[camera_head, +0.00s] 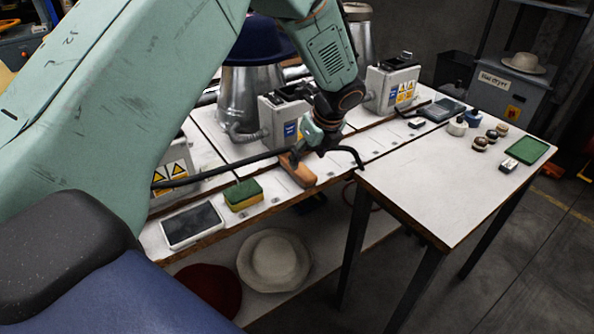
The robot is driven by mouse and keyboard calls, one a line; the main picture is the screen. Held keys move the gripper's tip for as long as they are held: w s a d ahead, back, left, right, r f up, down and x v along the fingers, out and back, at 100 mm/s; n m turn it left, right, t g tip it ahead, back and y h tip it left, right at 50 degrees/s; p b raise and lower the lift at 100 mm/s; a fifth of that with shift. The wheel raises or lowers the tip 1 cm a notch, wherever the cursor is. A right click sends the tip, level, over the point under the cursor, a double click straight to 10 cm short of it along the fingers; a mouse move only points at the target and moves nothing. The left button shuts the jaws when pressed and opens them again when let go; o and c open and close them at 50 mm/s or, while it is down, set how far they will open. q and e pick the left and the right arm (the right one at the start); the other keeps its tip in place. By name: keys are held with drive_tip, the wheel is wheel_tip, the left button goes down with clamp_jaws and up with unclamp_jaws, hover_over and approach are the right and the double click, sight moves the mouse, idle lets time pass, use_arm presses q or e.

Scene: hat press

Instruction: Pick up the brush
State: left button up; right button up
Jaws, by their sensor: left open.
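The brush (298,171) is a brown wooden block near the front edge of the white workbench, just right of a green and yellow sponge. My left gripper (308,150) is open and hangs from the arm just above and behind the brush, close to its far end. I cannot tell whether the fingers touch it. The gripper's dark parts hide some of the bench behind. My right gripper is not in view.
The sponge (243,194) and a tablet (192,225) lie left of the brush. Grey control boxes (281,119) and a metal hat press (243,95) stand behind. A black hose (225,167) crosses the bench. The right table (440,180) is mostly clear in front.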

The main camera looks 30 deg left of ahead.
sight(301, 169)
use_arm(q)
drive_tip(key=b+x, duration=0.1)
drive_tip(key=x, duration=0.5)
drive_tip(key=shift+w+a, duration=0.1)
drive_tip(key=shift+a, duration=0.15)
drive_tip(key=shift+r, duration=0.1)
drive_tip(key=shift+c, duration=0.2)
drive_tip(key=shift+d, duration=0.1)
drive_tip(key=shift+c, duration=0.8)
clamp_jaws()
wheel_tip(301, 169, up, 18)
drive_tip(key=p, duration=0.3)
